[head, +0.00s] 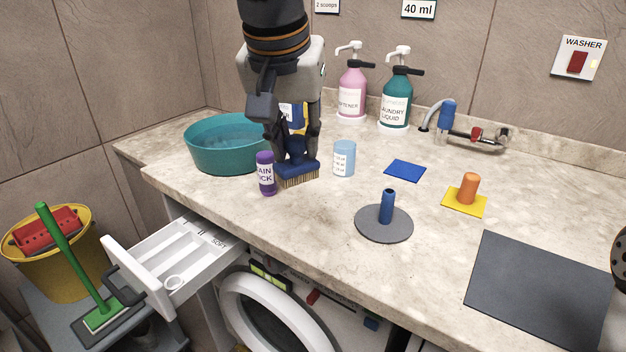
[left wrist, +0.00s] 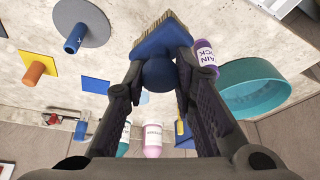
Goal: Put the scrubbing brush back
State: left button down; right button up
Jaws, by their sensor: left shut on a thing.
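The scrubbing brush (head: 298,172) has a blue body and pale bristles that point down. My left gripper (head: 292,142) comes down from above and is shut on the brush's rounded blue grip. The left wrist view also shows the brush (left wrist: 162,42) between the two fingers (left wrist: 160,75). The brush is at or just above the worktop, between a purple stain stick (head: 265,174) and a light blue cup (head: 344,158). Whether its bristles touch the worktop I cannot tell. A flat blue square (head: 405,171) lies bare to the right. My right gripper is not in view.
A teal basin (head: 212,145) stands at the left. Pink (head: 352,92) and green (head: 395,100) pump bottles stand behind. A blue peg on a grey disc (head: 384,224) and an orange peg (head: 467,188) on a yellow square stand to the right. A drawer (head: 175,262) is open below.

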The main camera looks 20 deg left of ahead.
pick_arm(q)
jog(key=w+f, duration=0.6)
jog(key=shift+w+a+f, duration=0.25)
jog(key=shift+a, duration=0.15)
notch_tip(320, 180, down, 3)
jog(key=shift+w+f, duration=0.15)
jog(key=c, duration=1.3)
grip_release()
jog(key=shift+f, duration=0.1)
jog(key=v, duration=1.2)
jog(key=shift+d, duration=0.1)
